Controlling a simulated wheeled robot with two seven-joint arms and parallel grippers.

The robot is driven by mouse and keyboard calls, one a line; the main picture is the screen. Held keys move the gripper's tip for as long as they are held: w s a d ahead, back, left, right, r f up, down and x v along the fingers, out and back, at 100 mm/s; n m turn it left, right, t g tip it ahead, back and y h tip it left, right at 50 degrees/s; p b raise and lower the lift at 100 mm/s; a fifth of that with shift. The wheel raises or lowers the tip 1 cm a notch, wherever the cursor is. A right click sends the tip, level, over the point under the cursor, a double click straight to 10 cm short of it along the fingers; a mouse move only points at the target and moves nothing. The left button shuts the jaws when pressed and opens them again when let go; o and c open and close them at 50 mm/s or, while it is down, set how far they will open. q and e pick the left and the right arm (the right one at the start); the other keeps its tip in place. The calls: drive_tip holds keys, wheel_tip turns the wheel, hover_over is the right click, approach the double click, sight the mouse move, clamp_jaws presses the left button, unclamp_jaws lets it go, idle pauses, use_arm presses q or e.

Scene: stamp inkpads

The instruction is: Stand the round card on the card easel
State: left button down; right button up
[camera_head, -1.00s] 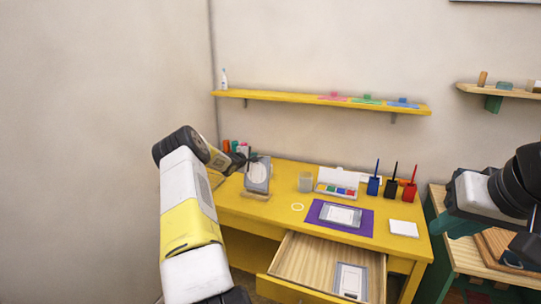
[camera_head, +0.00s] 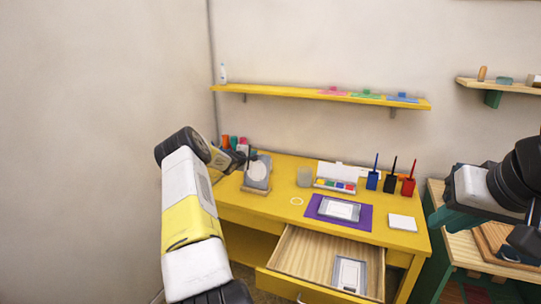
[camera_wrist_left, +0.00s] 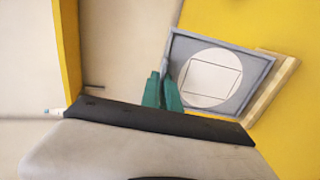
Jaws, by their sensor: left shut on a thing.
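The round card (camera_head: 257,171), a grey panel with a white disc on its face, stands tilted at the card easel (camera_head: 256,190), whose wooden ledge shows under it. In the left wrist view the round card (camera_wrist_left: 209,82) lies against the easel's wooden edge (camera_wrist_left: 275,90). My left gripper (camera_wrist_left: 167,92) has its green fingers closed on the card's near left edge. In the head view this gripper (camera_head: 244,157) is at the card's upper left. Whether the card's weight rests on the ledge cannot be told. My right gripper (camera_head: 452,221) is at the right, partly hidden by its arm.
The yellow desk (camera_head: 283,212) holds a purple mat (camera_head: 361,222) with a grey card (camera_head: 339,210), a paint box (camera_head: 335,182), brush pots (camera_head: 390,183) and a white pad (camera_head: 403,222). An open drawer (camera_head: 310,258) juts forward with another card (camera_head: 349,274).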

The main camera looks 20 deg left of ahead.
use_arm(q)
drive_tip(key=shift+f, duration=0.15)
drive_tip(key=c, duration=1.5)
unclamp_jaws()
drive_tip(key=shift+v, duration=3.9)
